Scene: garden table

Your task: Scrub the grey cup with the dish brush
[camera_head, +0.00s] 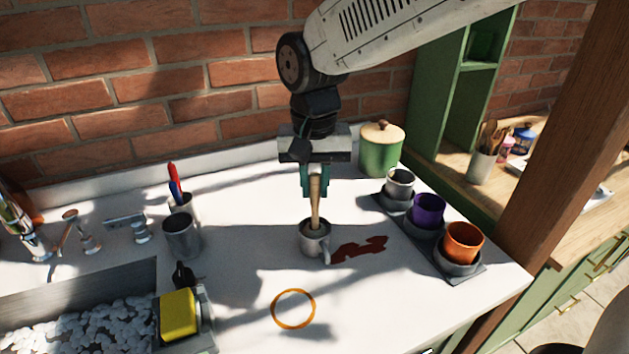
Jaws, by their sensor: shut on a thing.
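The grey cup (309,241) stands upright on the white counter, near its middle, with its handle to the right. My gripper (315,190) is above the cup, pointing down, and is shut on the wooden handle of the dish brush (316,206). The brush stands nearly upright and its lower end is inside the cup's opening. The brush head is hidden by the cup wall. I cannot tell whether the head touches the cup's inside.
A dark red stain (360,249) lies right of the cup, and an orange ring (293,309) in front. A dark tray (467,276) with white, purple and orange cups is at right. A green canister (381,152) stands behind. A sink with foam, yellow sponge (178,314) and grey container (182,238) are left.

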